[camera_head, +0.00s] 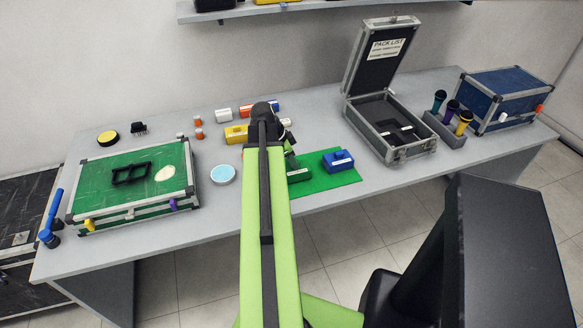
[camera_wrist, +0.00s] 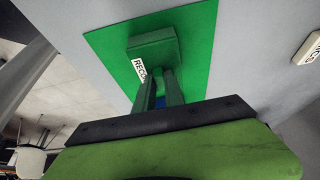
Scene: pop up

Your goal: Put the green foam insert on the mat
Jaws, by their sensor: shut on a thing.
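The green foam insert (camera_wrist: 152,47) is a small block with a white label, held at the tips of my gripper (camera_wrist: 158,76) in the wrist view. My gripper is shut on it, over the green mat (camera_wrist: 110,45). In the head view the insert (camera_head: 298,176) shows beside my arm, over the left part of the mat (camera_head: 325,183). My gripper (camera_head: 290,158) is partly hidden by my arm there. I cannot tell whether the insert touches the mat.
A blue block (camera_head: 338,161) sits on the mat's right part. The open case (camera_head: 398,152) stands to the right, a closed green case (camera_head: 135,205) to the left. A round light-blue disc (camera_head: 222,174) and a yellow block (camera_head: 236,134) lie left of my arm.

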